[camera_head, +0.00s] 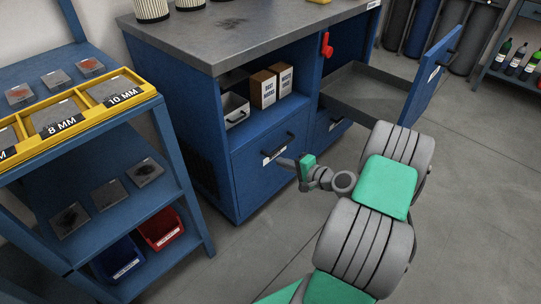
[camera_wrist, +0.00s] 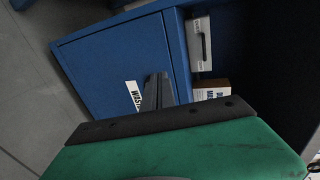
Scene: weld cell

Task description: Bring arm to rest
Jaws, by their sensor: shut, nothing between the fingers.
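My gripper (camera_head: 283,162) is at the end of my grey and green arm, in front of the blue workbench cabinet (camera_head: 222,167). Its fingers are together and empty; they also show in the wrist view (camera_wrist: 158,88), pointing at a blue front with a white label (camera_wrist: 134,96) that starts "WAST". My arm is bent and reaches out from the lower right of the head view.
An open drawer (camera_head: 350,92) sticks out at the cabinet's right, behind my arm. Boxes (camera_head: 263,88) and a grey bin (camera_head: 235,109) stand in the open shelf. A blue rack (camera_head: 186,190) with a yellow tray stands left. Floor (camera_head: 470,190) is clear at right.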

